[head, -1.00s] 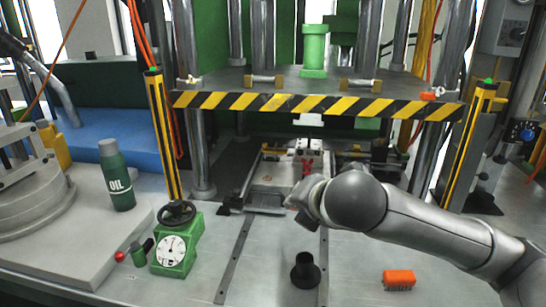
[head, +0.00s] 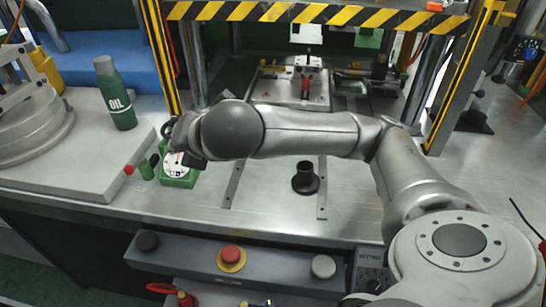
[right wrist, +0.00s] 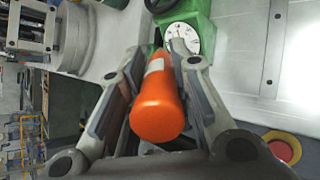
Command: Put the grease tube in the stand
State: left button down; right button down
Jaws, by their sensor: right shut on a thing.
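The orange grease tube (right wrist: 157,108), with a white band, is in my right gripper (right wrist: 165,75) in the right wrist view. The fingers are shut on it from both sides, and its orange end faces the camera. In the head view my right arm reaches left across the bench, with its wrist over the green gauge; the tube is hidden there. The black stand (head: 305,180), a short upright piece on a round base, stands on the bench to the right of the gripper, apart from it. My left gripper is not in view.
The green gauge (head: 178,176) is just below my right wrist, partly covered. A green oil bottle (head: 116,95) stands on the left slab. The press with its striped edge (head: 320,14) rises behind. Panel buttons (head: 231,256) line the front. The bench around the stand is clear.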

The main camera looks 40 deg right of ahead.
aim_at(301, 180)
jog(key=k+l+u, duration=0.3)
jog(key=l, duration=0.3)
jog(key=k+l+u, duration=0.3)
jog(key=k+l, duration=0.2)
